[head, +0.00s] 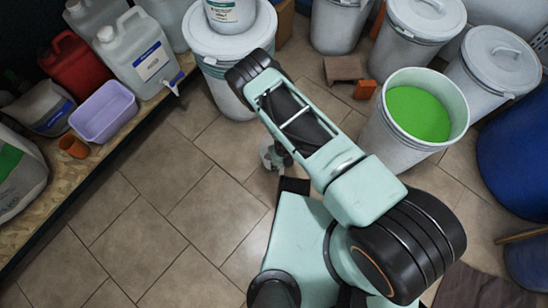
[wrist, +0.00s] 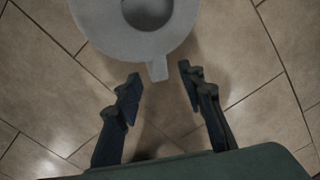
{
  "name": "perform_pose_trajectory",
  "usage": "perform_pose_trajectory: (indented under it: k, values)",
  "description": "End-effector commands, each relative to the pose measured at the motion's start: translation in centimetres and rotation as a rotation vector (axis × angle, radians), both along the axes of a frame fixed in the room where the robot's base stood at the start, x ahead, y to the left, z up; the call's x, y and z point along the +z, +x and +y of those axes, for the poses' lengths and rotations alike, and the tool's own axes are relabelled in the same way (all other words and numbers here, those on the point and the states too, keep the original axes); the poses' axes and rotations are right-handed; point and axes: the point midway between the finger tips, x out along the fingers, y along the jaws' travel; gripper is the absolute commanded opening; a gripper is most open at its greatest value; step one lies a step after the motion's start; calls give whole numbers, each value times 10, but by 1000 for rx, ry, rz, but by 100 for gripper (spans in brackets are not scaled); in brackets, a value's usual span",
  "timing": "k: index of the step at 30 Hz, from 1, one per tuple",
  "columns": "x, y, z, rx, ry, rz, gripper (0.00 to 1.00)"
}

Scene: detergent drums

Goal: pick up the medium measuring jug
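A pale grey measuring jug (wrist: 118,38) with a round dark opening stands on the tiled floor, seen from above at the top of the wrist view and partly cut off by the frame. Its short handle (wrist: 158,70) points toward my gripper (wrist: 160,80). My gripper is open, with one finger on each side of the handle's end and a gap on both sides. In the head view a small part of the jug (head: 267,157) shows beside my arm, which hides most of it and my gripper. I see no other jug to compare its size with.
A wooden shelf (head: 82,176) at the left holds jerrycans, a lilac tub (head: 103,112) and an orange cup (head: 73,147). A white drum (head: 225,45) stands behind my arm. An open drum with green powder (head: 419,113) stands at the right. The left floor is clear.

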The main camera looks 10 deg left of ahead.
Motion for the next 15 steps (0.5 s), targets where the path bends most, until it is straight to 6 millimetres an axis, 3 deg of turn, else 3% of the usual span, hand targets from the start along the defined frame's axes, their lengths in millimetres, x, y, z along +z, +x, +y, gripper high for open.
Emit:
perform_pose_trajectory:
  k: [5, 15]
  values:
    - [-11, 0, 0, -1, -1, 1, 36]
    - [-55, 0, 1, -1, -1, -1, 36]
